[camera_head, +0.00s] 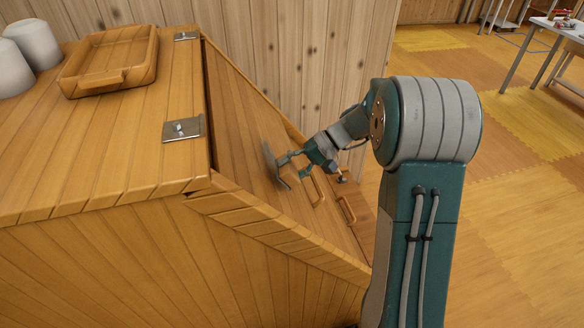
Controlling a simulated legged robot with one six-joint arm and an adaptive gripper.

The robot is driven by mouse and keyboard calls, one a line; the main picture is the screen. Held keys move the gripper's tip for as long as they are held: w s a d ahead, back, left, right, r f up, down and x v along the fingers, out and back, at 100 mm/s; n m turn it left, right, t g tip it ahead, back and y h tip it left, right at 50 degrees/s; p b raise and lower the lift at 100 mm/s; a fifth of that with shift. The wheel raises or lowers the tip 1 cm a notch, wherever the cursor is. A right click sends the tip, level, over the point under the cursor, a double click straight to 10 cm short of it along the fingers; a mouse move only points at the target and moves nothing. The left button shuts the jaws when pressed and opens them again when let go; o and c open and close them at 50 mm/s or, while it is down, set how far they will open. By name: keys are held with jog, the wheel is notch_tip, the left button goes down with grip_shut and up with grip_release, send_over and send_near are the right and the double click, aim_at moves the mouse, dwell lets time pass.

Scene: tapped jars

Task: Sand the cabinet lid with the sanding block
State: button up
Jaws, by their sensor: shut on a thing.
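The cabinet lid (240,130) is a sloping plank panel on the right side of the wooden cabinet. My gripper (284,160) is over the middle of the lid, shut on the grey sanding block (271,165). The block is tilted along the slope and lies at or very near the lid's surface; I cannot tell if it touches. Part of the block is hidden behind the fingers.
Metal hinges (183,129) join the lid to the flat cabinet top. A wooden tray (112,60) and white jars (33,44) stand on that top. Wooden handles (346,209) sit low on the lid. A plank wall (290,60) rises behind. A white table (560,27) stands far right.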

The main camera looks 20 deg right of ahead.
aim_at(268, 153)
jog(key=shift+x, duration=0.8)
dwell(1.0)
jog(key=shift+w, duration=2.5)
jog(key=shift+w, duration=2.5)
jog(key=shift+w, duration=2.5)
jog(key=shift+w, duration=2.5)
